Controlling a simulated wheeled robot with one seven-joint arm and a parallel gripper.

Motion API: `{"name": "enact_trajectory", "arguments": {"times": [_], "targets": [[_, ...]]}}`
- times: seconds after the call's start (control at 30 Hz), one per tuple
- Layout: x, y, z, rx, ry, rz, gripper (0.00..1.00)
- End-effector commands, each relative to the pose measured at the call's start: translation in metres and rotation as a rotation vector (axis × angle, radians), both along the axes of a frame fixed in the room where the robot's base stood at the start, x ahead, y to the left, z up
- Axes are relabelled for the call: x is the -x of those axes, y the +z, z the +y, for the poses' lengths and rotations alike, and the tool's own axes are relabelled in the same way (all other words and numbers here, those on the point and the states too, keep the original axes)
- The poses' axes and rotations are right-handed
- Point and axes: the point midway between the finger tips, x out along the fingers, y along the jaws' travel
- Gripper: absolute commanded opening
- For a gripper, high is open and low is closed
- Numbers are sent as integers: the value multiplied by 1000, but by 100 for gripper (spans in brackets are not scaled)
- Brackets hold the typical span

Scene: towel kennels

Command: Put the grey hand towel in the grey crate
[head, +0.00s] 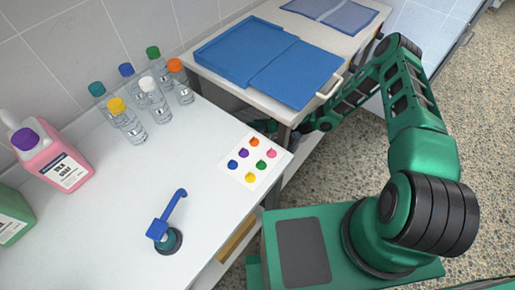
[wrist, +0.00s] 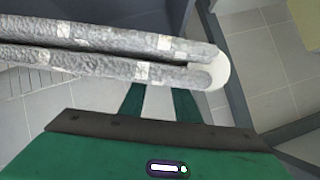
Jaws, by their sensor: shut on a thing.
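The grey hand towel (wrist: 90,62) fills the upper left of the wrist view, as a long folded grey bundle with pale patches and a dark gap between its layers. My gripper (wrist: 165,98) reaches up to the towel from below and is shut on it; the towel hides the fingertips. In the head view my arm reaches down beside the back table, and the table edge hides the gripper and towel. I cannot make out the grey crate in either view.
A blue tray (head: 222,60) and a blue flat panel (head: 295,75) lie on the back table (head: 262,102). The white counter (head: 100,215) holds several capped bottles (head: 128,120), a pink jug (head: 55,160), a colour-dot card (head: 251,165) and a blue-handled tool (head: 168,215). Speckled floor (head: 480,120) is clear at right.

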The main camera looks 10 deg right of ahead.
Motion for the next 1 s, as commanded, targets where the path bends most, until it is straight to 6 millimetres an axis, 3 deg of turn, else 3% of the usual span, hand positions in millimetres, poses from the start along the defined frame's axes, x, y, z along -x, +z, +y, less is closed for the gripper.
{"name": "enact_trajectory", "arguments": {"times": [0.2, 0.5, 1.0], "targets": [[11, -18, 6, -5, 30, 9, 4], [11, -62, 5, -5, 28, 9, 4], [10, -109, 4, -5, 27, 6, 4]]}}
